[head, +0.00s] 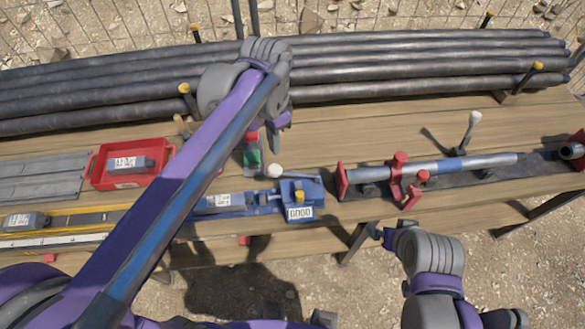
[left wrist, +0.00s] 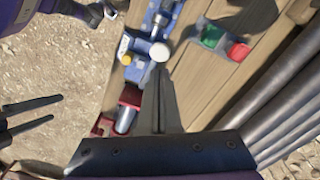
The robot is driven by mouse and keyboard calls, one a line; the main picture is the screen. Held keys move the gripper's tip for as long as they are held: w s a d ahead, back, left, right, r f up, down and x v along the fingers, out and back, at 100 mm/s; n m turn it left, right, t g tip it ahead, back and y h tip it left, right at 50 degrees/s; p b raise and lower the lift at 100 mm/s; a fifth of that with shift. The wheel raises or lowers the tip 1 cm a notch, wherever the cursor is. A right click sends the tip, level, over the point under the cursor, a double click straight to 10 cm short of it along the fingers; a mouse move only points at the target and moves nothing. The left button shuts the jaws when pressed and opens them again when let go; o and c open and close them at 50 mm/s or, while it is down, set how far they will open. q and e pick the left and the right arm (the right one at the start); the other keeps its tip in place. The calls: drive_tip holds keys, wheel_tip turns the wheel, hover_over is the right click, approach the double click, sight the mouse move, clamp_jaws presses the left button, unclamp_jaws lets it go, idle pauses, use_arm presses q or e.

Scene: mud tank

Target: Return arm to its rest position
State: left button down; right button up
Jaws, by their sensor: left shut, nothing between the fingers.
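My left arm reaches across the head view from the lower left. Its left gripper (head: 277,122) hangs above the plank table (head: 440,130), close to a green and red block (head: 252,152). In the left wrist view the left gripper's fingers (left wrist: 160,110) are together with nothing between them. The green and red block (left wrist: 218,40) shows to their upper right, apart from them. My right gripper (head: 383,236) is low at the table's front edge; two separated dark prongs, seemingly its fingers (left wrist: 38,114), show at the left of the left wrist view.
Long dark pipes (head: 420,62) lie along the back between yellow-capped posts. A blue vise (head: 298,190) and a red clamp stand (head: 400,180) holding a rod occupy the front. A red tray (head: 103,178) is at left.

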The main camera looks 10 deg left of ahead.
use_arm(q)
drive_tip(key=shift+s, duration=0.1)
drive_tip(key=s+a+f+n+t, duration=0.5)
drive_tip(key=s+f+n, duration=0.3)
drive_tip(key=s, duration=0.5)
drive_tip(key=shift+a+f+n+t, duration=0.3)
drive_tip(key=shift+a+f+n, duration=0.1)
drive_tip(key=shift+a+f, duration=0.5)
